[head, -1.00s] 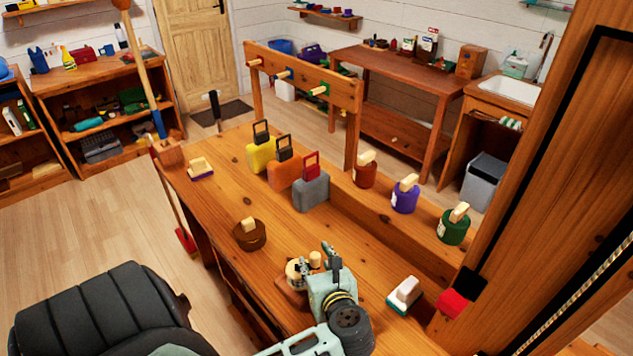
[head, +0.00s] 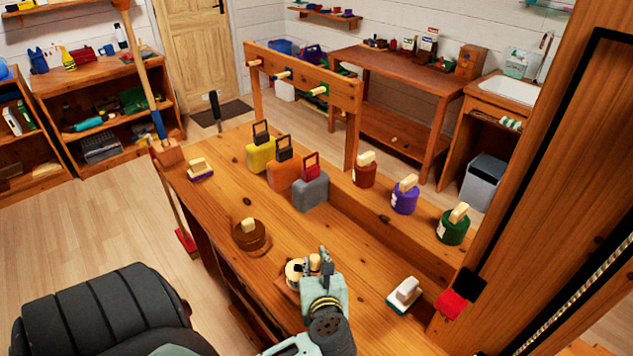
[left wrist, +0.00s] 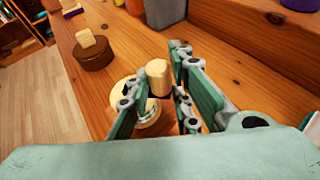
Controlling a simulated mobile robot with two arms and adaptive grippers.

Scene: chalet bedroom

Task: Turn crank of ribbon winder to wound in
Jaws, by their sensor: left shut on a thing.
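The ribbon winder (head: 293,271) stands on the near part of the wooden bench, a pale round drum on a brown base. Its pale crank knob (left wrist: 159,76) stands up at the drum's right side. My left gripper (head: 320,262) is at the winder's right, and in the left wrist view its fingers (left wrist: 157,98) are closed on either side of the knob. The gripper hides part of the winder, including most of the crank arm. My right gripper is not in view.
On the bench (head: 325,232), a round brown block (head: 250,238) sits left of the winder and a white-topped block (head: 404,294) to its right. Coloured padlock-like blocks (head: 311,190) stand behind. A wooden post (head: 560,170) rises at right.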

